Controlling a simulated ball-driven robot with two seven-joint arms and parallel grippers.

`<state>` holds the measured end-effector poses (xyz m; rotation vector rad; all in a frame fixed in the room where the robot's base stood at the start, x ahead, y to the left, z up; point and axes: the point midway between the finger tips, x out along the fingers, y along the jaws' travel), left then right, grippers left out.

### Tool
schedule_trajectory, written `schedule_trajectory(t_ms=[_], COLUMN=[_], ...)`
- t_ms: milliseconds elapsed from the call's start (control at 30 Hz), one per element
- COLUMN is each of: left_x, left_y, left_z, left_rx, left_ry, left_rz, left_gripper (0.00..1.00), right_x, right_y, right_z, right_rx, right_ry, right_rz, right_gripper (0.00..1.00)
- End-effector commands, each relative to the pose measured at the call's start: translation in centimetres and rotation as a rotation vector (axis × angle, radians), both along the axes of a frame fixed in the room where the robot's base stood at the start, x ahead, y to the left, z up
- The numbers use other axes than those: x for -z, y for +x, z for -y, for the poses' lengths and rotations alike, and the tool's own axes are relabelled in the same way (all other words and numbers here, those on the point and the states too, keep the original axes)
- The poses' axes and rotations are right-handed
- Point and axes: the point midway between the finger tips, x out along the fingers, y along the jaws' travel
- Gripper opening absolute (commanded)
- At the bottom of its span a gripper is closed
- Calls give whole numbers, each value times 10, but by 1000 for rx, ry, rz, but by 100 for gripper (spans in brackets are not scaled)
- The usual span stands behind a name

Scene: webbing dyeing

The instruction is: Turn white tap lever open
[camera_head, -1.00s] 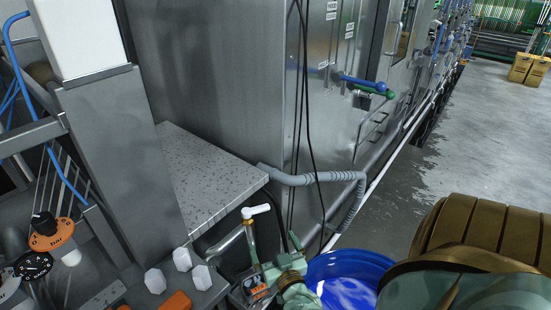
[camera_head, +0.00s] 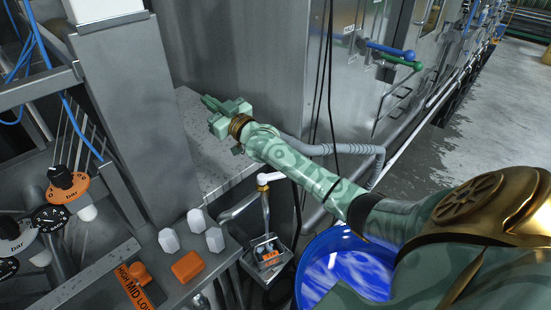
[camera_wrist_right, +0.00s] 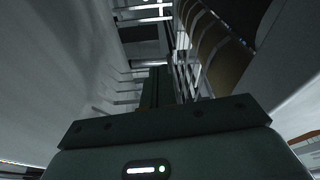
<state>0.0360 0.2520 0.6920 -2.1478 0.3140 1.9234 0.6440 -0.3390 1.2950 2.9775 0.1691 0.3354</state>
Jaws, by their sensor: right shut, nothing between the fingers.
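The white tap lever (camera_head: 268,179) sits on top of a thin upright metal pipe (camera_head: 266,208), left of the blue tub, in the head view. My right forearm passes just above it in the picture and may cover part of it. My right gripper (camera_head: 212,102) is above the speckled grey ledge, up and to the left of the lever and apart from it. It is shut and empty. In the right wrist view its shut fingers (camera_wrist_right: 156,88) point away from the camera, and no tap shows there. My left gripper is not in view.
A blue tub (camera_head: 350,262) of blue liquid stands under my right arm. The speckled ledge (camera_head: 207,140) meets a large steel cabinet (camera_head: 235,60). A grey corrugated hose (camera_head: 330,150) runs behind my arm. White knobs (camera_head: 197,220) and orange-dialled valves (camera_head: 68,188) are at left.

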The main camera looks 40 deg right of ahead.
Motion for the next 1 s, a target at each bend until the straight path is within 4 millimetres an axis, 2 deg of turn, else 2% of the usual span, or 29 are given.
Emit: schedule_trajectory(t_ms=[33,100,167,233,333,400,500,600,700,867,1000], left_x=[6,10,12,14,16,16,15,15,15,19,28], left_y=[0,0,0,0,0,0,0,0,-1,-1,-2], left_z=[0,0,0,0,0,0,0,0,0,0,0], left_rx=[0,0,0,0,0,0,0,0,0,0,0], left_ry=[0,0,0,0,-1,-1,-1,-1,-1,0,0], left_rz=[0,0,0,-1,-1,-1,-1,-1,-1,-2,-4], left_gripper=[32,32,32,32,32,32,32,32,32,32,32], right_x=[-7,-5,5,24,61,91,122,131,134,144,167], right_y=[15,25,26,18,-11,-39,-74,-95,-104,-101,-95], right_z=[4,13,29,52,87,106,116,124,130,132,134], right_rx=[-43,-75,-65,-17,103,204,336,450,531,554,554], right_ry=[-26,-28,-13,22,99,158,237,304,344,380,381], right_rz=[-90,-267,-432,-634,-923,-1110,-1310,-1409,-1438,-1435,-1435], right_gripper=[0,0,0,0,0,0,0,0,0,0,0])
